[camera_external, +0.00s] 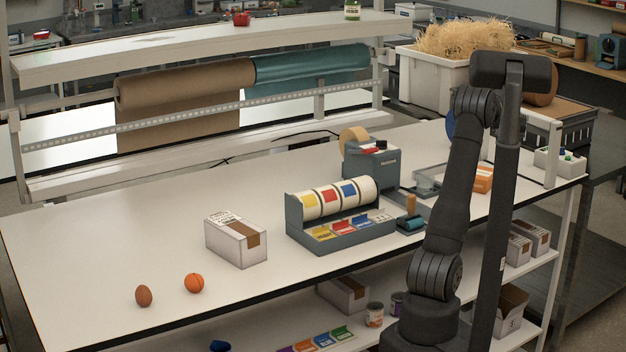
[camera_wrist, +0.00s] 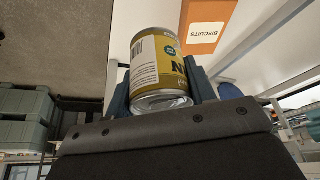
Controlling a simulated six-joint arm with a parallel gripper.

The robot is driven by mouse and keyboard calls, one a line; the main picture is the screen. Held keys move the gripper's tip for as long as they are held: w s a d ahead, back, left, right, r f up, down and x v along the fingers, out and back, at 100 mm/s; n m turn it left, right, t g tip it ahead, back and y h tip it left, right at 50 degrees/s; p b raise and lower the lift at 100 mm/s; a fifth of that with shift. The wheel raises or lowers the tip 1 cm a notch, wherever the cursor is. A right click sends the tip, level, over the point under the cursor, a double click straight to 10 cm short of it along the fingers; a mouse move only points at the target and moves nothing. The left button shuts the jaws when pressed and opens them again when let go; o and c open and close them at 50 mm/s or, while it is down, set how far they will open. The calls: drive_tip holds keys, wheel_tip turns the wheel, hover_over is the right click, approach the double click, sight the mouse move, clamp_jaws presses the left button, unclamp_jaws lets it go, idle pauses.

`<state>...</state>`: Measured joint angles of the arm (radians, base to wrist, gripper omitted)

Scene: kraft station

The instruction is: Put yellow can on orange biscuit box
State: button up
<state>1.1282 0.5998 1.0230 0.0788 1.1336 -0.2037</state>
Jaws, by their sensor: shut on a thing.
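The yellow can (camera_wrist: 158,62), with a barcode and a green spot on its label, is between the fingers of my gripper (camera_wrist: 161,86) in the wrist view. My gripper is shut on it. The orange biscuit box (camera_wrist: 205,24), labelled BISCUITS, lies beyond the can at the top of the wrist view, apart from it. In the external view the box (camera_external: 483,179) lies on the white table behind my arm. My gripper and the can are hidden by my arm there.
Left of my arm on the table stand a label dispenser (camera_external: 340,220), a tape dispenser (camera_external: 372,165) and a white carton (camera_external: 236,240). A grey tray (camera_external: 428,184) lies beside the biscuit box. A straw-filled bin (camera_external: 437,82) stands behind. The table's left part is mostly clear.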

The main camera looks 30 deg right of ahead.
drive_tip(key=w+f, duration=0.1)
drive_tip(key=w, duration=0.2)
drive_tip(key=w+f, duration=0.2)
drive_tip(key=w, duration=0.1)
drive_tip(key=w+f, duration=0.2)
drive_tip(key=w, duration=0.1)
drive_tip(key=shift+w+a+f, duration=0.15)
drive_tip(key=shift+a+f, duration=0.1)
drive_tip(key=shift+a, duration=0.05)
drive_tip(key=shift+f, duration=2.05)
drive_tip(key=shift+f, duration=0.15)
drive_tip(key=o, duration=1.1)
drive_tip(key=shift+c, duration=0.2)
drive_tip(key=v, duration=1.2)
